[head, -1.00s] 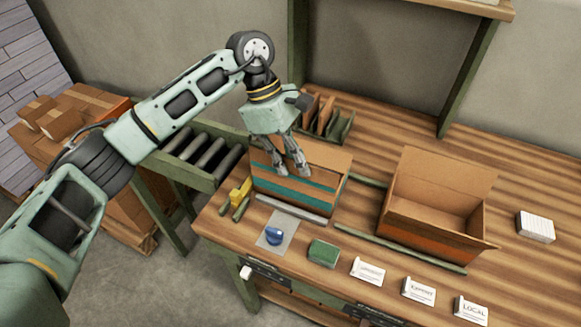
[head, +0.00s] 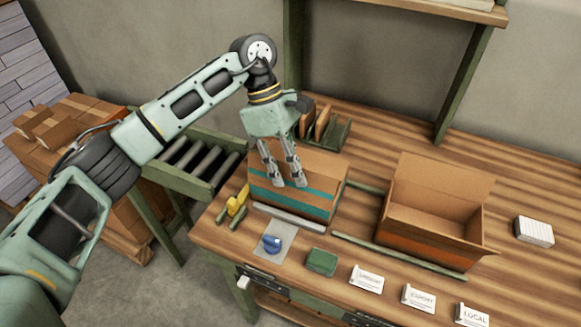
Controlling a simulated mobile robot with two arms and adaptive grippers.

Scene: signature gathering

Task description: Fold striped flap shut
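The brown carton with teal stripes (head: 262,201) stands on the bench below my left gripper. Its striped flap (head: 318,190) lies flat or nearly flat across the top, with a teal stripe running over it. My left gripper (head: 287,185) points down over the carton. Its two fingers are apart with nothing between them, and the tips are at or just above the flap; contact is hard to tell. The fingers hide part of the flap. My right gripper is not in view.
An open carton (head: 437,200) stands to the right. A yellow tool (head: 237,199), a blue-knobbed item (head: 271,243), a green block (head: 321,261) and label cards (head: 367,279) line the front. A rack (head: 325,128) stands behind. Rollers (head: 201,162) are at left.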

